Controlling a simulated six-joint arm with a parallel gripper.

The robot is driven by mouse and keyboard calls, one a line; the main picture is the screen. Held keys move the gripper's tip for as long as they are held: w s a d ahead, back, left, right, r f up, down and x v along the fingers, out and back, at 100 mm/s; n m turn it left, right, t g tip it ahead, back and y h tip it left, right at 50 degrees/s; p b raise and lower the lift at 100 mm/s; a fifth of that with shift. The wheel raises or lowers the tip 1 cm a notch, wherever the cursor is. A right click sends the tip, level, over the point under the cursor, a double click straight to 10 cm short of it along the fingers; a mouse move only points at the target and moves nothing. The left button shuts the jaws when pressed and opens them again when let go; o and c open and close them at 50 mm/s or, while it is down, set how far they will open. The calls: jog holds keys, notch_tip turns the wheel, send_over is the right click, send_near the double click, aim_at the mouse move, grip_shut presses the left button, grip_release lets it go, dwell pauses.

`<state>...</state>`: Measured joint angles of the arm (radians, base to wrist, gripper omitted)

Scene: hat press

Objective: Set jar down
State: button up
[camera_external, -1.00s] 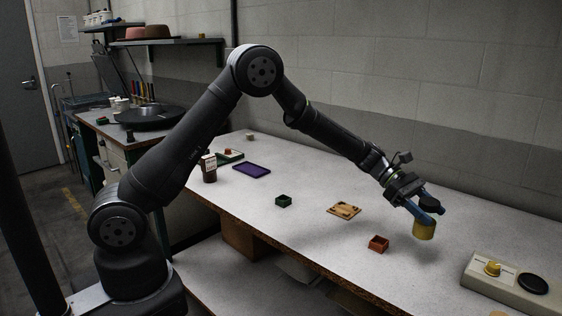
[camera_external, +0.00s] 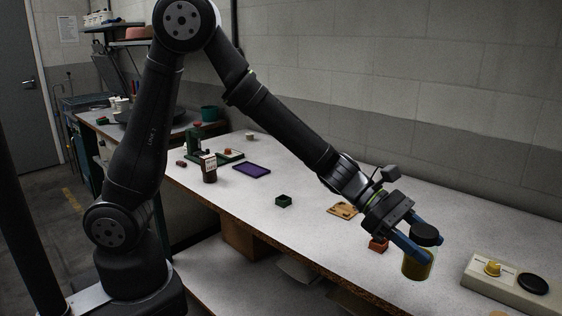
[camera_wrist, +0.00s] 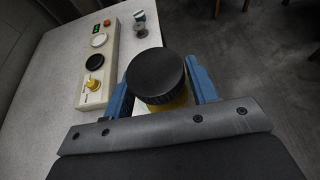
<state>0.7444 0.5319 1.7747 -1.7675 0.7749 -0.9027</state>
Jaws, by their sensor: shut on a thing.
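The jar (camera_external: 416,265) has a yellow-amber body and a round black lid. My gripper (camera_external: 421,249) is shut on it, with the blue fingers on either side near the lid. The jar is upright near the front edge of the table (camera_external: 318,240); I cannot tell whether its base touches the tabletop. In the wrist view the jar's black lid (camera_wrist: 155,74) sits between the two blue fingers of my gripper (camera_wrist: 160,85), and the yellow body is mostly hidden under it.
A beige control box (camera_external: 512,286) with a yellow knob and black disc stands right of the jar. A small red-brown box (camera_external: 378,245) is just left, partly behind my gripper. The table's front edge is close.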

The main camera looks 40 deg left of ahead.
jog(key=shift+a+f, duration=0.15)
jog(key=shift+f, duration=0.1)
jog(key=shift+w+a+f, duration=0.4)
jog(key=shift+w+f, duration=1.35)
jog(key=shift+w+a+f, duration=0.45)
jog(key=shift+w+f, duration=1.35)
jog(key=shift+w+a+f, duration=0.4)
jog(key=shift+w+f, duration=1.35)
jog(key=shift+f, duration=0.1)
jog(key=o, duration=1.2)
jog(key=v, duration=1.2)
